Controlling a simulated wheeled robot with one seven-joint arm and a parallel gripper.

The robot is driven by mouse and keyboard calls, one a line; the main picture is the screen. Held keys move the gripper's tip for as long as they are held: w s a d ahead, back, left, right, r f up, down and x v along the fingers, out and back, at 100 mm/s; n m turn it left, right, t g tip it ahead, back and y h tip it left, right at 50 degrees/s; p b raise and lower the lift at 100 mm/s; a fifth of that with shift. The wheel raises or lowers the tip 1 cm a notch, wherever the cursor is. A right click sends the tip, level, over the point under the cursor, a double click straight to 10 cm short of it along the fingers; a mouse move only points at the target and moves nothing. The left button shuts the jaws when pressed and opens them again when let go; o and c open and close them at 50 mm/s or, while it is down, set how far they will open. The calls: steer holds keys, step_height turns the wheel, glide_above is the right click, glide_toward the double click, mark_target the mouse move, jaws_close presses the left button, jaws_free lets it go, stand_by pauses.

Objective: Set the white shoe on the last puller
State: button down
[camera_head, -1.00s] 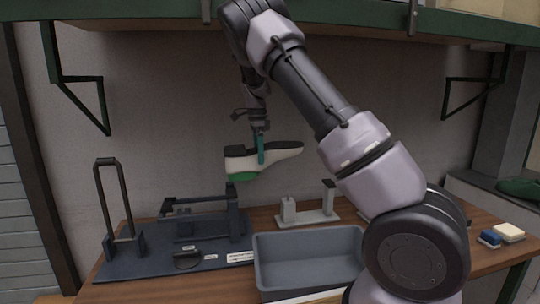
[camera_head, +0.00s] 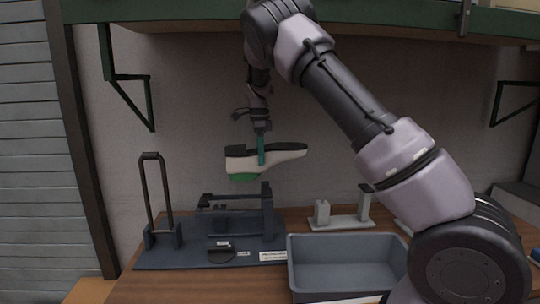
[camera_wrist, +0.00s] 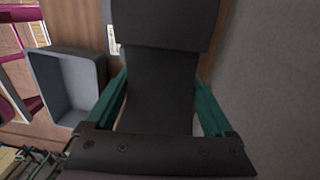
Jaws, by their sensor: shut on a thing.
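The white shoe (camera_head: 280,158) hangs in the air in the head view, sole down and roughly level, with a dark heel part at left and a green piece under it. My gripper (camera_head: 261,152) is shut on it from above, its green fingers on the shoe's sides. In the wrist view the shoe's dark upper part (camera_wrist: 160,85) fills the middle between the green fingers (camera_wrist: 160,108). The last puller, seemingly the dark fixture (camera_head: 238,222) on a dark base plate (camera_head: 185,258), stands below and slightly left of the shoe, clearly apart from it.
A grey bin (camera_head: 330,285) stands right of the base plate. A small light-grey stand (camera_head: 342,222) is behind it. A tall dark looped handle (camera_head: 144,200) rises at the plate's left. A green-edged shelf (camera_head: 200,22) hangs overhead. The wall is close behind.

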glide_above(237, 173)
steer(key=w, duration=0.3)
steer(key=shift+s+a+r, duration=0.1)
steer(key=shift+a, duration=0.05)
stand_by(0.3)
stand_by(0.7)
steer(key=shift+f, duration=2.9)
steer(key=shift+t, duration=0.4)
steer(key=shift+n, duration=0.3)
steer(key=shift+f, duration=0.2)
steer(key=shift+s+f, duration=0.1)
steer(key=shift+f, duration=0.2)
